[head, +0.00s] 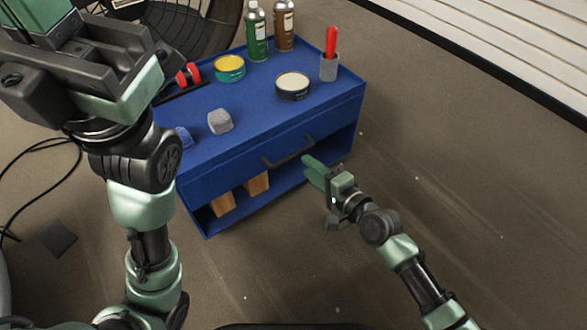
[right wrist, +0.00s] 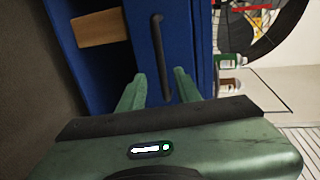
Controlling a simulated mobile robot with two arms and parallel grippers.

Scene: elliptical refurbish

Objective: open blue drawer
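The blue drawer (head: 235,165) is the upper front panel of a blue cabinet and looks closed. Its dark bar handle (head: 287,153) also shows in the right wrist view (right wrist: 160,55). My right gripper (head: 309,166) is just in front of the drawer, near the right end of the handle. In the right wrist view its two green fingers (right wrist: 159,76) are apart with nothing held, and the handle appears between and beyond them. My left gripper (head: 85,70) is high at the upper left, close to the camera; its fingertips are not clear.
The cabinet top (head: 250,115) holds a yellow tin (head: 229,68), a dark tin (head: 293,86), bottles (head: 257,32), a grey cup (head: 329,67) with a red-handled tool and a grey lump (head: 220,121). Wooden blocks (head: 257,184) sit on the open lower shelf. Floor at right is clear.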

